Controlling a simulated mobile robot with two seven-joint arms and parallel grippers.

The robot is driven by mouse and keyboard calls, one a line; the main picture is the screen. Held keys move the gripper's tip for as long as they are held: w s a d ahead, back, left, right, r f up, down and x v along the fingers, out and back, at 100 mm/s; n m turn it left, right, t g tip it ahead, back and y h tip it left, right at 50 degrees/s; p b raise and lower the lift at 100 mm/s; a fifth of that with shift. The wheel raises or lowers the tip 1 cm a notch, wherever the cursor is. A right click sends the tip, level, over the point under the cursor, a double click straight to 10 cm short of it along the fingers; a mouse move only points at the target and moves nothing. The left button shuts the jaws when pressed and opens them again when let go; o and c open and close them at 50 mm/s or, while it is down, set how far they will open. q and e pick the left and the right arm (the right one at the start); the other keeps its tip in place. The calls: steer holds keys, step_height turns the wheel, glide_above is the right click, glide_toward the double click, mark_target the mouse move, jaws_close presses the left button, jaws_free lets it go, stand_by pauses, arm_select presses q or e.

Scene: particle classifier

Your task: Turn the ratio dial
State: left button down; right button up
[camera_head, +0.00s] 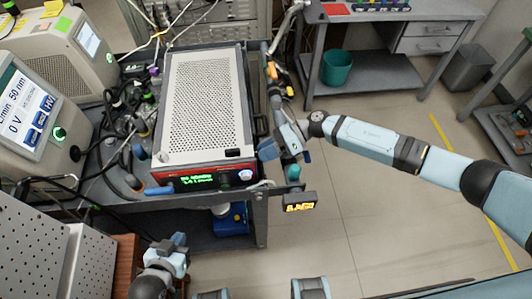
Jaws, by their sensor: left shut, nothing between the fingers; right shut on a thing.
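My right gripper (291,158) points down beside the front right corner of the grey cart. It is shut on a small teal knob (292,171), which looks like the ratio dial; the fingers partly hide the knob. Just below it is a small black display (300,201) with amber characters, too small to read. My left gripper (178,242) is shut and empty at the bottom left, in front of the cart and apart from the dial.
A perforated metal instrument (205,95) with a red-edged front and green text stands on the cart. A lit round knob (245,175) sits on its front. Bottles and cables crowd its left side. A teal bin (337,68) stands at the back. The floor to the right is clear.

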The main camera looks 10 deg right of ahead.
steer(key=shift+w+m+g+y+b, duration=0.1)
steer(key=shift+m+g+y+b, duration=0.2)
steer(key=shift+m+g+b, duration=0.7)
steer(key=shift+m+b, duration=0.3)
steer(key=shift+b, duration=0.05)
steer(key=o, duration=0.9)
steer(key=b+v, duration=0.2)
steer(key=v, duration=1.2)
